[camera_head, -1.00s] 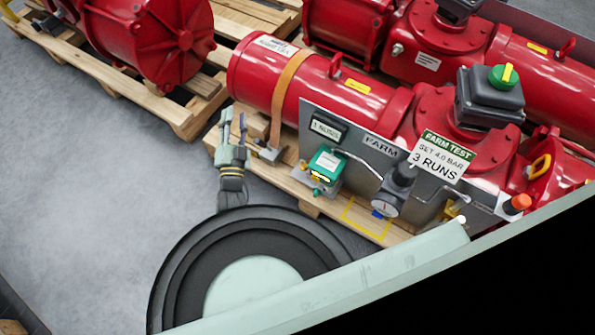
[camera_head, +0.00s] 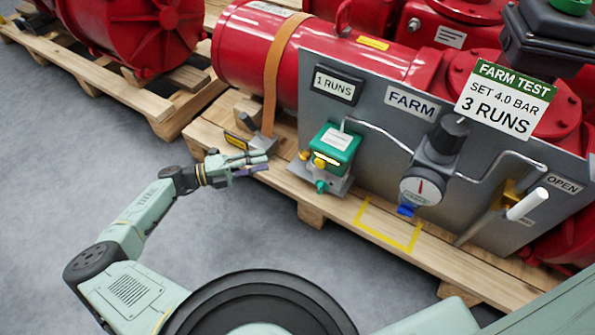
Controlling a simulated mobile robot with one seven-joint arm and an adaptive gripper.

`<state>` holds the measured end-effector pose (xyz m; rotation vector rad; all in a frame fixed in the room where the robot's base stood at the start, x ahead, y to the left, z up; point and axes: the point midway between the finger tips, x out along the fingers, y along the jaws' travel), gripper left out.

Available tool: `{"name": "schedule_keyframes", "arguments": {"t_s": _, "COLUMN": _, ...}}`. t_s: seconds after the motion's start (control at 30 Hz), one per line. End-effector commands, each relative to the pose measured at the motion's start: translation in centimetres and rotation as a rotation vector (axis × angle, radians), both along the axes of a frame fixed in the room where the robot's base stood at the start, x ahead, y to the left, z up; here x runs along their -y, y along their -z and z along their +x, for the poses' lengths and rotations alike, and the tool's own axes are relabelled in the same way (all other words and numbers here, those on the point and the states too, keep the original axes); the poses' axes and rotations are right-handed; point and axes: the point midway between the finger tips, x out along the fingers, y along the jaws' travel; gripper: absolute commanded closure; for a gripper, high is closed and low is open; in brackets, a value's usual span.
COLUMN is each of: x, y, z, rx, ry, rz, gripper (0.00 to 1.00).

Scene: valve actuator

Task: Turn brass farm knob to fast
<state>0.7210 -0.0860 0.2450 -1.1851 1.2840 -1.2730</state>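A green unit (camera_head: 333,145) is mounted low on the grey panel's left part. A yellow brass-coloured knob (camera_head: 319,162) shows on its front, and a smaller brass-coloured piece (camera_head: 304,155) sticks out at its left side. Any fast or slow marking is too small to read. My gripper (camera_head: 266,162) is left of the green unit, a short way from it and touching neither brass piece. Its two fingers point right with a narrow gap between them. It is open and empty.
The grey panel (camera_head: 385,130) carries a FARM label, a round gauge (camera_head: 422,188), bent metal pipes and a white-handled lever (camera_head: 526,204). A yellow square outline (camera_head: 390,241) marks the wooden pallet. A strapped red cylinder (camera_head: 240,55) lies behind. Grey floor is clear at left.

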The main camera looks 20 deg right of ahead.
Motion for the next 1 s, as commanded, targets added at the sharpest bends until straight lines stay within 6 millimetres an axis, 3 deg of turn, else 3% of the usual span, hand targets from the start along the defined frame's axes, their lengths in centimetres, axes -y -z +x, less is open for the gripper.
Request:
{"name": "schedule_keyframes", "arguments": {"t_s": 0.27, "x": 2.2, "y": 0.0, "z": 0.1, "rx": 0.019, "ry": 0.034, "rz": 0.007, "gripper": 0.68}}
{"name": "schedule_keyframes", "arguments": {"t_s": 0.7, "x": 9.8, "y": 0.1, "z": -0.8, "rx": 0.019, "ry": 0.031, "rz": 0.008, "gripper": 0.68}}
{"name": "schedule_keyframes", "arguments": {"t_s": 1.0, "x": 11.2, "y": 0.1, "z": -0.9, "rx": 0.018, "ry": 0.027, "rz": 0.008, "gripper": 0.68}}
